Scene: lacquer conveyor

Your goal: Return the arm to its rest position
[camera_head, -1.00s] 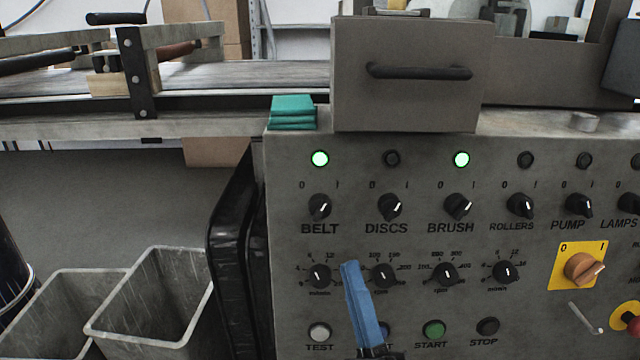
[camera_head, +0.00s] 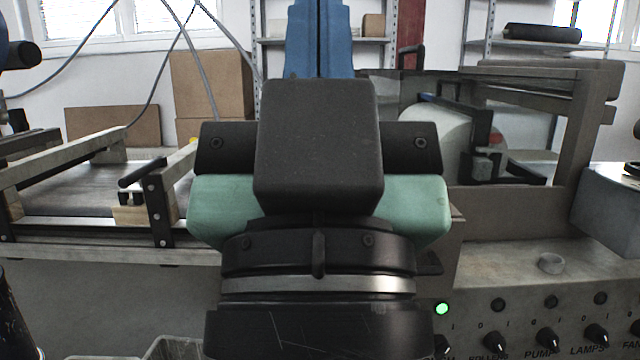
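My gripper (camera_head: 320,38) stands upright in the middle of the head view, raised close in front of the camera. Its two blue fingers point up and lie side by side with only a thin dark line between them. The very tips are at the top edge of the picture. Nothing shows held between the visible parts of the fingers. My dark wrist and green-sided hand fill the centre and hide much of the machine behind. The gripper is apart from the control panel (camera_head: 520,322).
A lit green lamp (camera_head: 442,309) shows on the panel, with several dark lamps and knobs to its right. The conveyor (camera_head: 80,195) runs at left. A grey bin (camera_head: 175,348) shows at the bottom. Cardboard boxes (camera_head: 200,85) stand behind.

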